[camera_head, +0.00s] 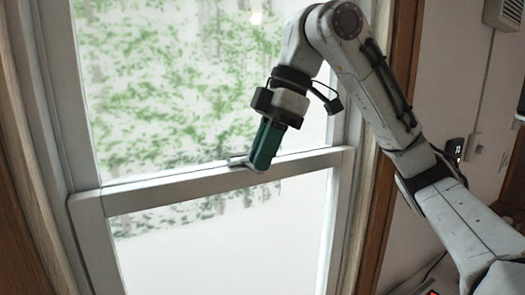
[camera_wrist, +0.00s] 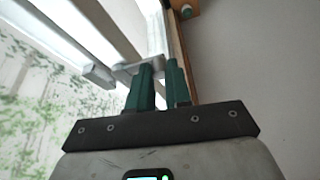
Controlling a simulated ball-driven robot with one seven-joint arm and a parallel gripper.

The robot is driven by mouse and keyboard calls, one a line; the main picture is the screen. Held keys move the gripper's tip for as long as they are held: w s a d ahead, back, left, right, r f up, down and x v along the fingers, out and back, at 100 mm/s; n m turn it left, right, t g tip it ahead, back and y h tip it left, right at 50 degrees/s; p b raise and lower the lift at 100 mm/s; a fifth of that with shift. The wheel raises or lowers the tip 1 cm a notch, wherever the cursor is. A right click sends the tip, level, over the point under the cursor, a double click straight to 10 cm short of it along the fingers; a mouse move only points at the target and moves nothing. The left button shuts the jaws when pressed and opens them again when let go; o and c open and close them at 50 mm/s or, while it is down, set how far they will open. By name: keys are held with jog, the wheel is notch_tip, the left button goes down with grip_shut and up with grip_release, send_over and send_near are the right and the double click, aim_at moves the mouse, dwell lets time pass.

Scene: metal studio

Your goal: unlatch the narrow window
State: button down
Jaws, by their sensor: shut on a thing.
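The narrow window is a white-framed sash window; its horizontal meeting rail (camera_head: 170,187) crosses the middle of the head view. A small grey latch (camera_head: 238,160) sits on that rail, partly hidden by my gripper. My gripper (camera_head: 258,166) has green fingers that point down at the latch and are closed on it. In the wrist view the green fingers (camera_wrist: 158,72) reach to a light-grey latch piece (camera_wrist: 127,69) beside the white rail. The exact contact between fingertips and latch is partly hidden.
Glass panes (camera_head: 170,80) show green foliage and snow outside. A brown wooden casing (camera_head: 393,130) borders the window on the right, close to my arm. A pale wall with a white box (camera_head: 504,13) and a small dark device (camera_head: 454,148) lies further right.

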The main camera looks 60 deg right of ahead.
jog(key=c, duration=1.1)
grip_release()
jog(key=shift+o, duration=0.2)
jog(key=shift+d+r, duration=0.1)
jog(key=b+v, duration=0.1)
jog(key=v, duration=0.9)
jog(key=shift+r, duration=0.3)
jog(key=shift+s, duration=0.2)
